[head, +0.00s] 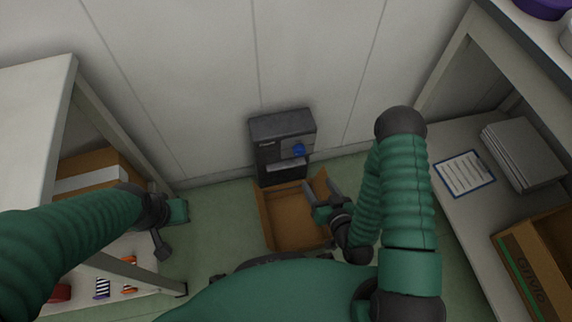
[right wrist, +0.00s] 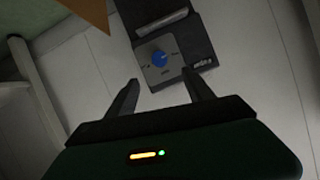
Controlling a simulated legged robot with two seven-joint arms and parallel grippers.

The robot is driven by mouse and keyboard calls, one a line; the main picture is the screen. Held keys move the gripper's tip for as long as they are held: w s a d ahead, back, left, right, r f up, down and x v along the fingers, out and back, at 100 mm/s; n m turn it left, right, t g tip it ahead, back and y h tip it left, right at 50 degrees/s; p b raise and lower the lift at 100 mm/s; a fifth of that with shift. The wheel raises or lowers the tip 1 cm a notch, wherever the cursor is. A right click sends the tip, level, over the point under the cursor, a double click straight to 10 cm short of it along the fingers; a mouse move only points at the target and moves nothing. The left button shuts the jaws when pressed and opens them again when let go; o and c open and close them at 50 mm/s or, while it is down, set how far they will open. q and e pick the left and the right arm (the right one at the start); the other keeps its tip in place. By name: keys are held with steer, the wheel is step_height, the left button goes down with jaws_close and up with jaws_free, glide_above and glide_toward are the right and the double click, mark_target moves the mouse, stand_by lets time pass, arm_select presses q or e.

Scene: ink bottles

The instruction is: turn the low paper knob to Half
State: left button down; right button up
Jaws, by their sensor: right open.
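The blue knob (head: 299,150) is on the front of a dark box-shaped unit (head: 282,127) that stands low against the wall. In the right wrist view the knob (right wrist: 159,59) sits on a grey plate (right wrist: 157,72) with small marks too blurred to read, so its setting cannot be told. My right gripper (head: 321,190) is open and empty, below and to the right of the knob, apart from it. In the right wrist view its two fingers (right wrist: 160,90) point toward the plate, with the knob between and beyond them. My left gripper (head: 172,228) is at the left, away from the unit; its jaws are unclear.
An open cardboard box (head: 290,222) stands on the floor in front of the unit, below my right gripper. A shelf unit (head: 75,90) is on the left. A bench at the right holds a clipboard (head: 465,174), a grey stack (head: 522,150) and a carton (head: 535,270).

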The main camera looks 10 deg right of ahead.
steer(key=b+x, duration=1.2)
steer(key=x, duration=0.4)
steer(key=shift+w+d+b, duration=0.2)
steer(key=shift+w+b, duration=0.1)
steer(key=shift+w, duration=0.05)
jaws_close()
